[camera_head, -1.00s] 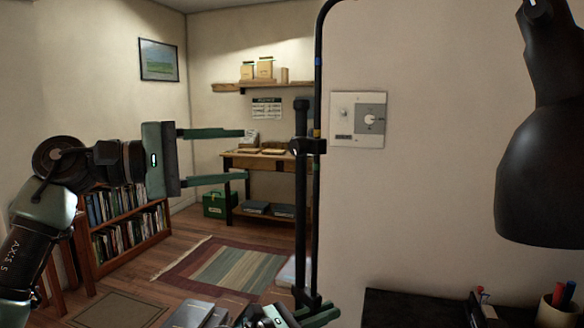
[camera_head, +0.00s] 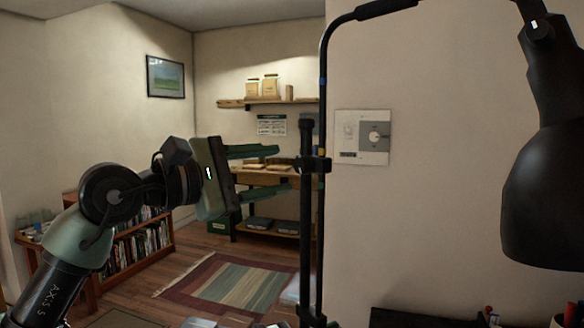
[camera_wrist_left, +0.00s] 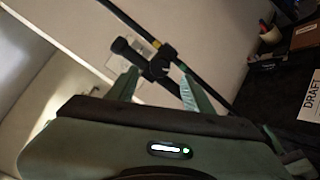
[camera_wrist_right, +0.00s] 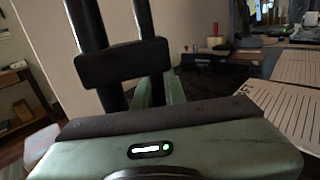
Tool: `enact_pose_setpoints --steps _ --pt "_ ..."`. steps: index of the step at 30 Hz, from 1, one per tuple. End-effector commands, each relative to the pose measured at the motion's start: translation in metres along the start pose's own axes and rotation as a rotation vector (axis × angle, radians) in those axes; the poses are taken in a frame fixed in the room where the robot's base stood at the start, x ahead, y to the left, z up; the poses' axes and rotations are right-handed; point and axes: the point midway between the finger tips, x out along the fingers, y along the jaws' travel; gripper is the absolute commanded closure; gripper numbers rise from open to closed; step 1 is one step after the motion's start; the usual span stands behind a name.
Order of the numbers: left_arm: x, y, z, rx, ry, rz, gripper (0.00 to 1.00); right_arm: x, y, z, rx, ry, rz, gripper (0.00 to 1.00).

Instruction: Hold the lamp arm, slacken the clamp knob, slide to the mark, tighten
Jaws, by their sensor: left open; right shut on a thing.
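The black lamp arm (camera_head: 322,110) rises beside a shorter post (camera_head: 306,225) and bends right toward the black lampshade (camera_head: 557,190). It carries a blue band and a yellow band; the yellow one is just above the clamp (camera_head: 316,165). The clamp knob (camera_wrist_left: 157,68) faces my left gripper. My left gripper (camera_head: 283,169) is open and empty, its fingertips just left of the clamp; the left wrist view shows the clamp ahead between the fingers. My right gripper (camera_wrist_right: 135,88) is shut on the lamp arm low down, below a black bracket (camera_wrist_right: 122,63); its hold is partly hidden.
A wall control plate (camera_head: 362,137) is right of the lamp arm. The dark desk (camera_head: 410,318) is at bottom right, with papers (camera_wrist_right: 285,110) in the right wrist view. A bookcase (camera_head: 130,250), a rug (camera_head: 225,285) and a wooden side table (camera_head: 265,178) are farther back.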

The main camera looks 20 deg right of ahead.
Motion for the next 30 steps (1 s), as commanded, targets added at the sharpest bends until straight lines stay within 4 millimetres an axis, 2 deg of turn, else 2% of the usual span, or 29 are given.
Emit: enact_pose_setpoints --steps 3,9,20,25,26,30 --pt "0.022 0.0 0.002 0.001 -0.002 -0.001 0.49 0.0 0.002 0.004 0.007 -0.005 0.004 1.0" --pt "0.043 0.0 0.001 0.002 0.0 -0.001 0.49 0.0 0.002 0.004 0.007 -0.005 0.004 1.0" --pt "0.047 0.0 0.0 0.002 0.001 0.0 0.49 0.0 0.002 0.004 0.007 -0.005 0.004 1.0" --pt "0.047 0.0 0.0 0.002 0.001 0.0 0.96 0.0 0.002 0.004 0.007 -0.005 0.004 1.0" --pt "0.047 0.0 0.0 0.002 0.001 0.0 1.0 0.0 0.002 0.004 0.007 -0.005 0.004 1.0" --pt "0.047 0.0 0.0 0.0 0.001 -0.001 1.0 0.0 0.002 0.004 0.007 -0.004 0.004 1.0"
